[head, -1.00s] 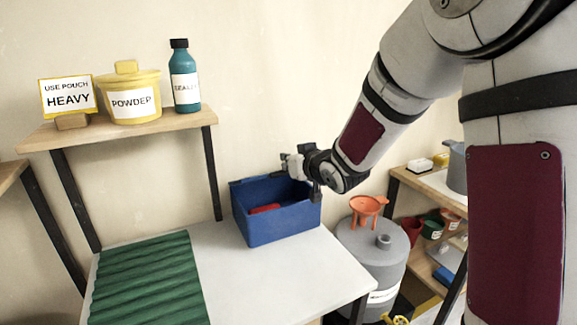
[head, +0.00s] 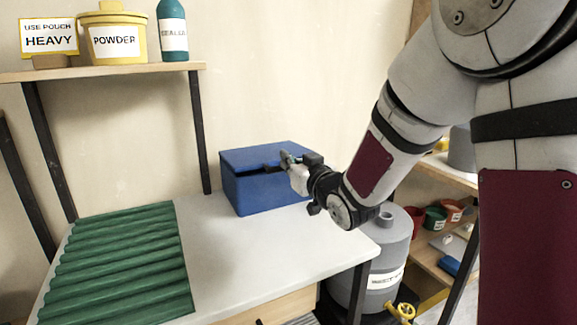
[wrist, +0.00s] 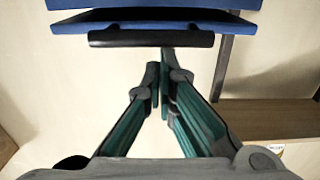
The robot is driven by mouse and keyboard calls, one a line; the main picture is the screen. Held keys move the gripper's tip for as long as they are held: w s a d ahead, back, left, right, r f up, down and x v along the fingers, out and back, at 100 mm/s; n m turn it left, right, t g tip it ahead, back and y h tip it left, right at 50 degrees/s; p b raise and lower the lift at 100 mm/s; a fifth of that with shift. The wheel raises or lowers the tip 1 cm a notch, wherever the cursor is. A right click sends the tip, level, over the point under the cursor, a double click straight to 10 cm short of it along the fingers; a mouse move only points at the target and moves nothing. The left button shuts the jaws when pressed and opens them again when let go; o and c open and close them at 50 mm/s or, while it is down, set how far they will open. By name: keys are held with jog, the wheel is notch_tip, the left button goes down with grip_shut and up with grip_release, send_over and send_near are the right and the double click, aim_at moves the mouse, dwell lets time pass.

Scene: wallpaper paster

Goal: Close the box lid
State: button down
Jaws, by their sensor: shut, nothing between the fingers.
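The blue box (head: 262,195) stands on the white table against the wall. Its blue lid (head: 265,154) now lies over the top, and a narrow gap seems to show between lid and box in the wrist view. The lid's front edge (wrist: 150,19) and a dark handle (wrist: 150,39) show there too. My gripper (head: 287,160) is at the front right of the lid. In the wrist view my gripper (wrist: 160,75) has its fingers together and empty, just short of the handle. The inside of the box is hidden.
A green corrugated sheet (head: 120,265) lies on the left of the white table (head: 260,265). A shelf (head: 110,72) above holds a yellow powder pot (head: 118,40) and a teal bottle (head: 173,32). A grey drum (head: 385,255) stands right of the table. The table's front middle is clear.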

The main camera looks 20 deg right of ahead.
jog(key=f+b, duration=0.4)
jog(key=shift+s+f, duration=0.25)
jog(key=shift+f, duration=0.05)
jog(key=shift+d+r, duration=0.1)
jog(key=shift+r, duration=0.1)
dwell(0.3)
